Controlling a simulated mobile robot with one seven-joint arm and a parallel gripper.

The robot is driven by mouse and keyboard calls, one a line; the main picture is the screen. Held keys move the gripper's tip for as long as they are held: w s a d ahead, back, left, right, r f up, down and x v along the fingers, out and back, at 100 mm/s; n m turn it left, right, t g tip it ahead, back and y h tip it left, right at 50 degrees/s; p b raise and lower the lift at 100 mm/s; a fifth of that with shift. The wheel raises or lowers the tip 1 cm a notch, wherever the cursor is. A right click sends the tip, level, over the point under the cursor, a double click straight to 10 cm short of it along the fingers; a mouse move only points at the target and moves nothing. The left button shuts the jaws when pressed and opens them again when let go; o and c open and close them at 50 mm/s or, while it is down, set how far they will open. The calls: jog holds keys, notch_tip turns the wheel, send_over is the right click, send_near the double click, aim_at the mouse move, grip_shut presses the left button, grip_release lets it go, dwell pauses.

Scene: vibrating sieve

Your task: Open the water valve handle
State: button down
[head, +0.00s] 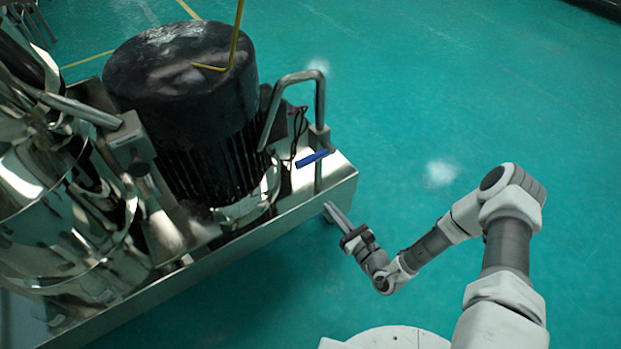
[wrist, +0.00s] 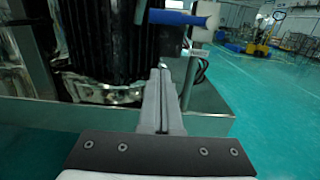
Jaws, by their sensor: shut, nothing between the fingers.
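The blue valve handle (head: 312,158) is a short bar on a thin upright metal pipe (head: 319,178) at the right corner of the machine's base. In the wrist view the blue handle (wrist: 178,18) lies roughly level across the top, beyond and above my fingertips. My gripper (head: 335,210) is beside the base's right corner, below and right of the handle in the head view. Its two fingers (wrist: 160,72) are closed together with nothing between them. I see a gap between fingers and handle in the wrist view; exact depth is hard to tell.
A large black ribbed motor (head: 205,120) stands left of the handle on the steel base (head: 250,230). A bent metal handrail (head: 297,80) rises behind the handle. Shiny steel vessels (head: 60,200) fill the left. The green floor (head: 480,90) is open to the right.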

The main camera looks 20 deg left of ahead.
aim_at(312, 155)
jog(key=shift+a+f, duration=0.1)
jog(key=shift+f, duration=0.05)
jog(key=w+a+r+b, duration=0.3)
jog(key=w+a+r, duration=0.1)
jog(key=w+a, duration=0.3)
jog(key=shift+a+r, duration=0.25)
jog(key=shift+a, duration=0.25)
dwell(0.6)
jog(key=shift+r+m, duration=0.2)
jog(key=shift+m, duration=0.1)
